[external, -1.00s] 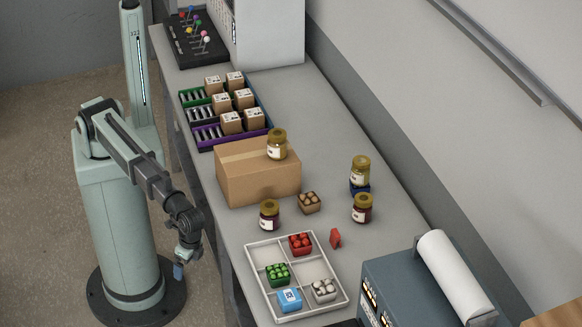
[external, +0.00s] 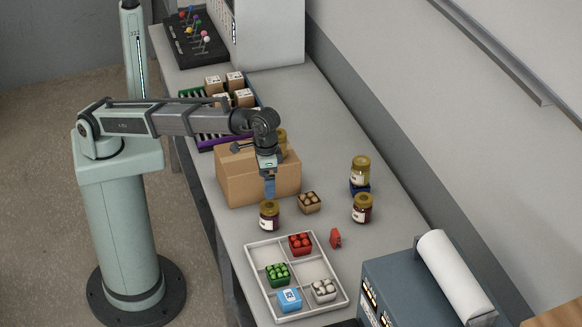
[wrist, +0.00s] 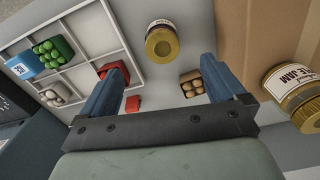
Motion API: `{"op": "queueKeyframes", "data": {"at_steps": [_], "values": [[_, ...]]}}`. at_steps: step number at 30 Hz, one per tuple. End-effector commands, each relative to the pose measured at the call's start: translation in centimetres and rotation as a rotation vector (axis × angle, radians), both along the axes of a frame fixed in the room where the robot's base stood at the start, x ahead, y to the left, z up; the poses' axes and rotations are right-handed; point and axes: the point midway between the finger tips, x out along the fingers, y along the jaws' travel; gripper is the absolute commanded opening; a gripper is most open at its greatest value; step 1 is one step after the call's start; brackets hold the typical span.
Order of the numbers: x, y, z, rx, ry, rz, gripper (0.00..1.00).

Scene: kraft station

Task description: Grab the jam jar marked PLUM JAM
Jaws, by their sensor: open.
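Several gold-lidded jam jars stand at the station; I cannot read PLUM JAM on any. One dark jar (external: 269,216) stands on the table in front of the cardboard box, just below my gripper (external: 269,190). In the wrist view a jar (wrist: 161,41) shows from above, beyond and between my open, empty fingers (wrist: 163,68). A jar (wrist: 292,93) at the right there has a partly legible label ending in "E JAM". The jar on the box (external: 281,135) is mostly hidden by my arm. Another pale jar (external: 360,168) stands on a blue block, and a dark red jar (external: 362,209) stands nearby.
The cardboard box (external: 235,185) is close behind my gripper. A brown punnet (external: 309,202) stands right of the nearest jar. A white divided tray (external: 257,262) with coloured punnets lies in front, a red item (external: 336,238) beside it. A paper-roll machine (external: 395,280) stands front right.

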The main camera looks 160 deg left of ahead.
Motion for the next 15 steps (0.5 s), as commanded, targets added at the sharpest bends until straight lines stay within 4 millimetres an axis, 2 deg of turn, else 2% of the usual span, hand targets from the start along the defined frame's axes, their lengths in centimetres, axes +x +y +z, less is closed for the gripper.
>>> {"op": "queueKeyframes", "data": {"at_steps": [15], "values": [[-0.1, 0.1, -7.4, 0.000, 0.002, 0.002, 0.97]]}}
